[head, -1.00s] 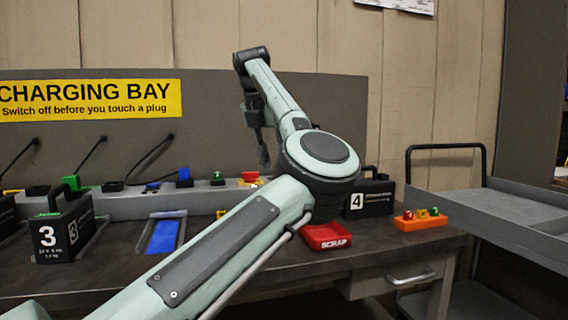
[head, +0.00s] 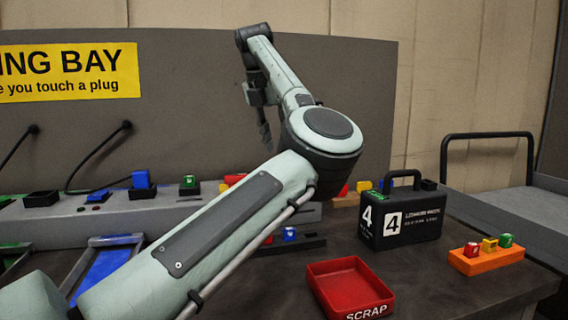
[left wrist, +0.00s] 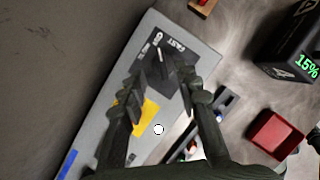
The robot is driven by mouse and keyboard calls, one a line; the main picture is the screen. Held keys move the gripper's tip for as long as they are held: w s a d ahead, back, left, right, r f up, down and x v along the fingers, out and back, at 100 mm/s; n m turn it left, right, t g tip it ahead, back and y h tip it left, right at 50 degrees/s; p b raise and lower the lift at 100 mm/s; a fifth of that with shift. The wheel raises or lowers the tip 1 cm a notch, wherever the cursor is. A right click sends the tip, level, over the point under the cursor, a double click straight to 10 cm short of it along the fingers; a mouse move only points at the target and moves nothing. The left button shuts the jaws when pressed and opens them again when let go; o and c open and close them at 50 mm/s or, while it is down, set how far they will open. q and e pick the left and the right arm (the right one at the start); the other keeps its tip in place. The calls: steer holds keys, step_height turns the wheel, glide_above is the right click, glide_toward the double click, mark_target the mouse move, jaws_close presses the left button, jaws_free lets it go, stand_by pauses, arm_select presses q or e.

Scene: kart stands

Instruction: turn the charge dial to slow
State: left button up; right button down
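The dark charge dial panel (left wrist: 166,46), marked FAST, sits on a grey housing in the left wrist view. A short white line shows at the dial, beside the FAST lettering; the other markings are too small to read. My left gripper (left wrist: 160,70) has its two dark fingers apart, with the tips over the panel. I cannot tell whether they touch the dial, and the fingers hide part of it. In the head view my left gripper (head: 264,124) points down in front of the grey back board; the dial is hidden behind my arm.
A red SCRAP tray (head: 350,286) lies on the dark bench. Behind it stands the black number 4 battery (head: 400,215), reading 15% in the left wrist view (left wrist: 296,60). An orange block with coloured pieces (head: 486,258) is at right. Cabled plugs stand at left.

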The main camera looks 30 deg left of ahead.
arm_select(q)
steer(key=x, duration=0.7)
steer(key=shift+f, duration=0.2)
jaws_close()
